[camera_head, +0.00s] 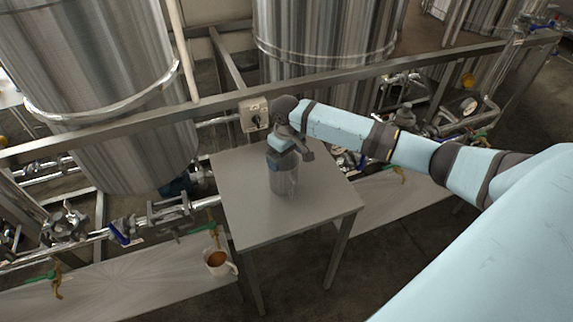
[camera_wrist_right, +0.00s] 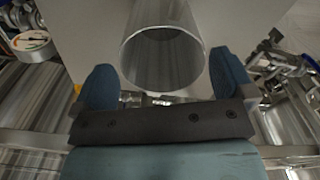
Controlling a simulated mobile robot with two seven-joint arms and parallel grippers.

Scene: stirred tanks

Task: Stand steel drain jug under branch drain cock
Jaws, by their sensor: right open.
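The steel jug (camera_head: 284,184), a plain open-topped cylinder, stands upright on a small grey table. My right gripper (camera_head: 286,150) is over it, pointing down. In the right wrist view the jug's open mouth (camera_wrist_right: 165,52) shows empty and dark inside. My two blue fingers (camera_wrist_right: 164,82) are open, one on each side of its near rim, with gaps visible. Small drain cocks with green handles show on the pipework: one at left centre (camera_head: 214,234), one at far left (camera_head: 56,281) and one at right (camera_head: 401,172). I cannot tell which is the branch drain cock. My left gripper is out of view.
A white mug with brown contents (camera_head: 217,262) stands on the low left steel shelf (camera_head: 150,278), below a green-handled cock. The low right shelf (camera_head: 385,197) looks clear. The table (camera_head: 250,215) has free room around the jug. Large tanks (camera_head: 325,45) and a frame rail stand behind.

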